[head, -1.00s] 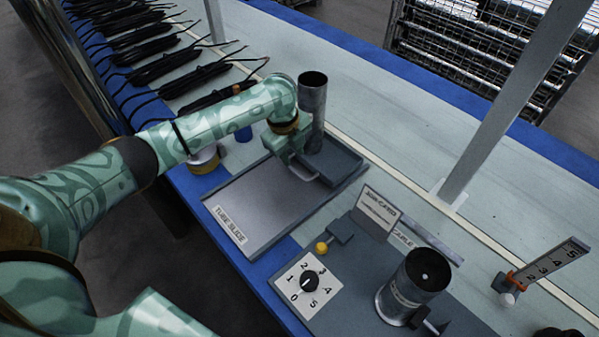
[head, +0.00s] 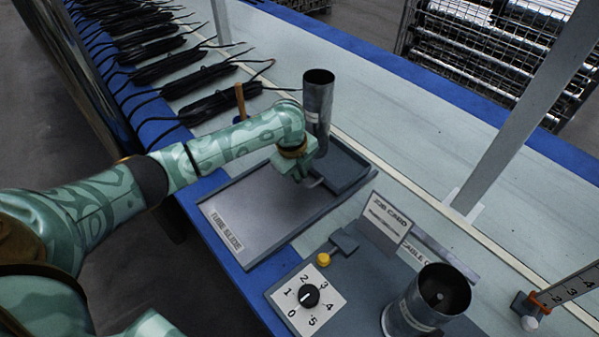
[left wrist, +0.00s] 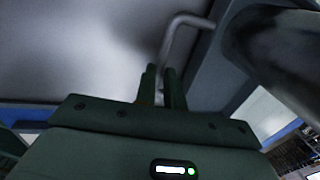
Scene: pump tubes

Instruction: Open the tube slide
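The tube slide (head: 243,208) is a grey flat tray with a printed label, lying on the bench at centre. At its back right is a darker block (head: 346,168), and an upright grey metal tube (head: 318,105) stands there. A thin bent handle (head: 316,184) sticks out from the block; in the left wrist view the handle (left wrist: 177,35) runs down to my fingertips. My left gripper (head: 305,179) is at the handle. In the left wrist view its two fingers (left wrist: 160,75) are close together with the bar between them. My right gripper is not in view.
A dial panel (head: 308,297), a yellow knob (head: 323,259), a job card (head: 386,221) and a second open tube (head: 430,300) stand front right. Black cable bundles (head: 200,80) lie at the back left. A pale post (head: 515,110) rises on the right.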

